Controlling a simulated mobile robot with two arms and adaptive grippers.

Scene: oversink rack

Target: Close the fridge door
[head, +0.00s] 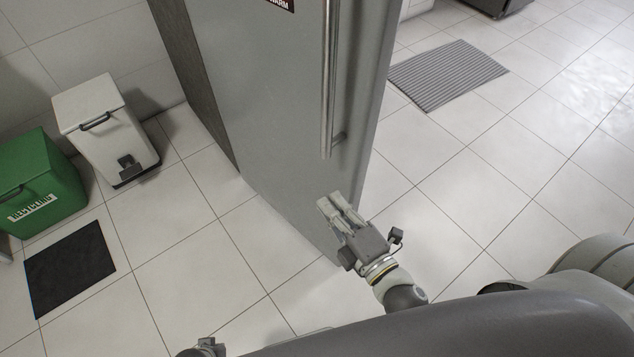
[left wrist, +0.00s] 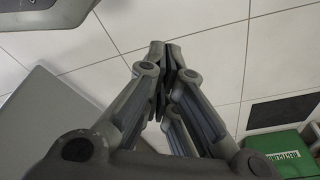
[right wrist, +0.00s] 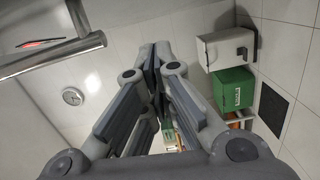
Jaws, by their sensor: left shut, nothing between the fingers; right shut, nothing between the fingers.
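The grey fridge door (head: 265,95) fills the upper middle of the head view, with a long vertical metal handle (head: 328,90) near its right edge. I cannot tell how far it stands open. My right gripper (head: 332,208) is shut and empty, below the handle and near the door's lower right part; contact is unclear. The right wrist view shows its closed fingers (right wrist: 158,58), with a metal bar like the handle (right wrist: 60,55) at upper left, apart from them. My left gripper (left wrist: 165,50) is shut and empty above the floor; only a bit shows at the head view's bottom edge.
A white pedal bin (head: 105,130), a green recycling bin (head: 40,185) and a black mat (head: 70,267) are on the left. A grey striped mat (head: 447,73) lies beyond the door. Tiled floor (head: 500,190) is clear to the right.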

